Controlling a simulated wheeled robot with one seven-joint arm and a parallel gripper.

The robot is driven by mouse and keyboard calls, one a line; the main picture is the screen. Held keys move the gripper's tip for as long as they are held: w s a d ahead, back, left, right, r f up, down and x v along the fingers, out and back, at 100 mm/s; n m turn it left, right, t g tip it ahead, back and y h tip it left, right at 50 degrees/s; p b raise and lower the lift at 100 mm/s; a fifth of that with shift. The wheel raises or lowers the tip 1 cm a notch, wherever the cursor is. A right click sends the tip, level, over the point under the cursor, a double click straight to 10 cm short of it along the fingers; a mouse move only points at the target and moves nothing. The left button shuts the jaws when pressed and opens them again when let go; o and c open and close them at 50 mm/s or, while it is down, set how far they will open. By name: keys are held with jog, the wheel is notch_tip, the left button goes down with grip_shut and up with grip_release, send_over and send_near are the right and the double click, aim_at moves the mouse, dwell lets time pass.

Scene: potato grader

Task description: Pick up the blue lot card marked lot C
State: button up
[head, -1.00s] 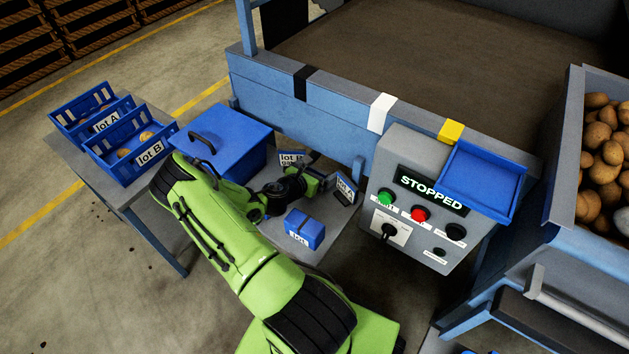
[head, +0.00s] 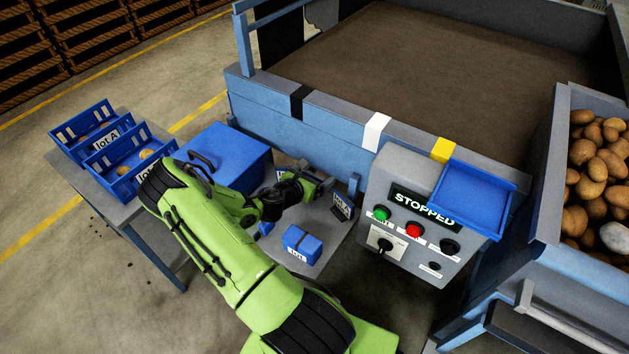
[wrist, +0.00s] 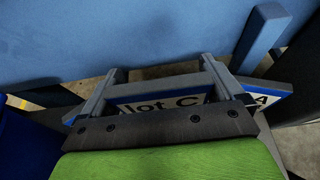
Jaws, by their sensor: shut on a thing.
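The blue-edged card marked lot C (wrist: 160,105) shows in the wrist view between the two fingers of my gripper (wrist: 155,88). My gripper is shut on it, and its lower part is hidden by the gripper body. In the head view my gripper (head: 322,184) is over the far part of the small grey table, close to the grader's blue side, and hides most of the card. A second card, marked lot A (head: 342,207), stands just right of my gripper. Its edge shows in the wrist view (wrist: 264,99).
A blue block with a lot label (head: 302,244) sits on the table in front of my gripper. A blue lidded box (head: 232,150) and two lot crates (head: 128,178) are to the left. The control panel (head: 412,232), reading STOPPED, is close on the right.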

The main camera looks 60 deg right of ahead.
notch_tip(320, 180, up, 2)
jog(key=w+a+p, duration=0.2)
jog(key=a, duration=1.5)
jog(key=shift+w+a, duration=0.4)
